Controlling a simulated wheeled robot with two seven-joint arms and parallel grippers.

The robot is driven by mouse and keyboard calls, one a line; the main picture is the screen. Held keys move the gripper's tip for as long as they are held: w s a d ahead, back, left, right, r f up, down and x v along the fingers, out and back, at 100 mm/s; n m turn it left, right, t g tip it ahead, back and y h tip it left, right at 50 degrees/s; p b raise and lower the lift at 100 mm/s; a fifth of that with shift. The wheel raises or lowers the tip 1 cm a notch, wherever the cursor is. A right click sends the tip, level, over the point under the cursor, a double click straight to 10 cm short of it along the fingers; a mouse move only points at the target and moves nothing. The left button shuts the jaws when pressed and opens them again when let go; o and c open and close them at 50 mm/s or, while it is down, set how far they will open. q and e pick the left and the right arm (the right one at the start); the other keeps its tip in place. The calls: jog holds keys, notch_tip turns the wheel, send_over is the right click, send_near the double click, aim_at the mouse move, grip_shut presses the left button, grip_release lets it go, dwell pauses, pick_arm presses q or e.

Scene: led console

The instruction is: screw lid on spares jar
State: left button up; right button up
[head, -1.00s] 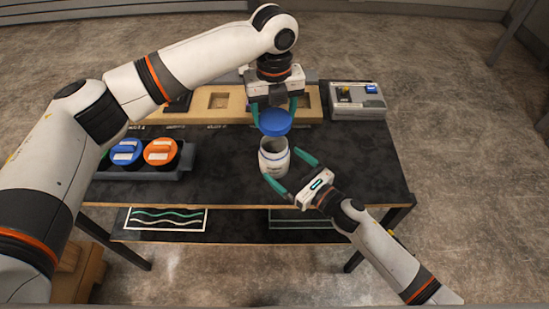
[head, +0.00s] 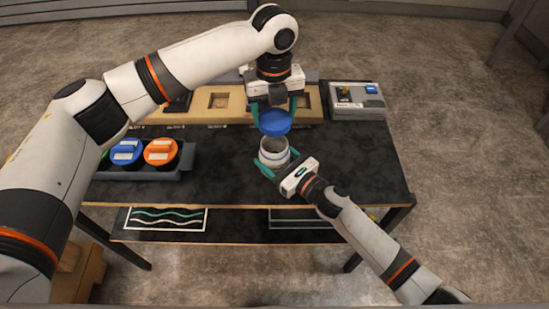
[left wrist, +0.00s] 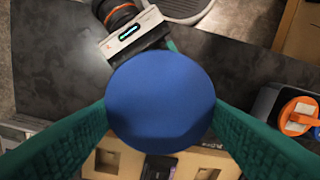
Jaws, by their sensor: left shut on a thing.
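A blue round lid (head: 275,122) is held level between the teal fingers of my left gripper (head: 274,112), which is shut on it. The lid also fills the middle of the left wrist view (left wrist: 161,102). The white spares jar (head: 273,153) stands open and upright on the dark table, just below the lid in the head view, apart from it. My right gripper (head: 275,166) has its fingers on either side of the jar, low on its body. Whether its fingers touch the jar is hidden. In the left wrist view the lid hides the jar.
A grey rack (head: 170,176) at the left holds jars with blue and orange lids (head: 161,152). A wooden block with square recesses (head: 219,101) lies along the back. A grey box with a blue button (head: 357,101) stands back right. The table's right part is clear.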

aim_at(274, 156)
jog(key=c, duration=0.4)
pick_arm(q)
jog(key=shift+f, duration=2.5)
jog(key=shift+f, duration=0.1)
jog(key=shift+f, duration=0.8)
jog(key=shift+f, duration=0.55)
pick_arm(e)
jog(key=c, duration=0.5)
pick_arm(q)
jog(key=m, duration=0.5)
jog(key=shift+d+m, duration=0.15)
jog(key=shift+m, duration=0.25)
jog(key=m, duration=0.7)
jog(key=shift+d, duration=0.15)
